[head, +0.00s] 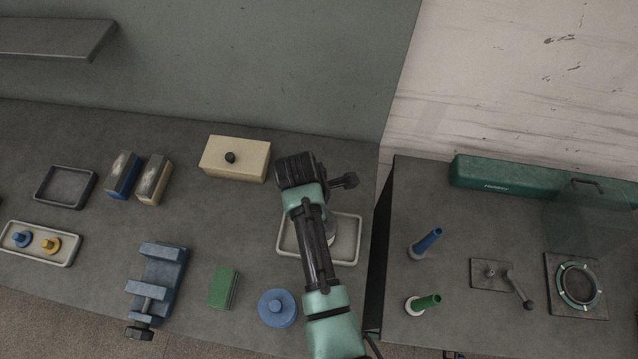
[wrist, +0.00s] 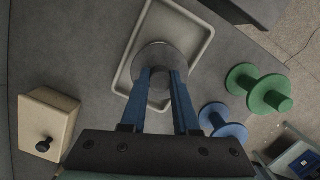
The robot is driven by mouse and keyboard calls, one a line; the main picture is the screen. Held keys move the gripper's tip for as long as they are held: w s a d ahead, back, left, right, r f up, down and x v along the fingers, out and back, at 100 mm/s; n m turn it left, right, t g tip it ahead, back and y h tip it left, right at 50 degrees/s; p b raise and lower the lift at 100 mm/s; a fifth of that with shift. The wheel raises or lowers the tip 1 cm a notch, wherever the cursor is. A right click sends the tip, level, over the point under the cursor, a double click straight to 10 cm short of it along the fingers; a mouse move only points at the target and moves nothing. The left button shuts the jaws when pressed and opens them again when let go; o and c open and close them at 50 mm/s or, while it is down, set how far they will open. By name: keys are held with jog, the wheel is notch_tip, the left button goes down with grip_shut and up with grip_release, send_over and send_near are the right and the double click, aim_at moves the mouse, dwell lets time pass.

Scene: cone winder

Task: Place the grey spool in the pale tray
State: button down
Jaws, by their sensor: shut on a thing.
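The grey spool (wrist: 158,55) is between the two blue fingers of my gripper (wrist: 160,80), which is shut on it, in the wrist view. The spool is over the floor of the pale tray (wrist: 205,32); I cannot tell whether it touches the tray. In the head view the pale tray (head: 347,245) lies on the bench near its right end. My arm covers the left-middle part of the tray there. Only a sliver of the grey spool (head: 331,228) shows beside my arm, and my fingers are hidden.
A blue spool (head: 278,308) stands below the tray, and a green block (head: 223,287) left of it. A cream box (head: 235,158) with a black knob is up-left. A green spool (wrist: 268,92) shows in the wrist view. A blue vise (head: 158,278) stands further left.

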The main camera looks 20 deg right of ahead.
jog(key=shift+f, duration=0.25)
jog(key=shift+f, duration=0.15)
jog(key=c, duration=0.7)
grip_release()
jog(key=shift+o, duration=0.2)
notch_tip(320, 180, up, 12)
jog(key=a, duration=0.1)
jog(key=shift+w+a, duration=0.2)
jog(key=shift+a, duration=0.2)
jog(key=shift+w+r, duration=0.1)
jog(key=shift+r, duration=0.1)
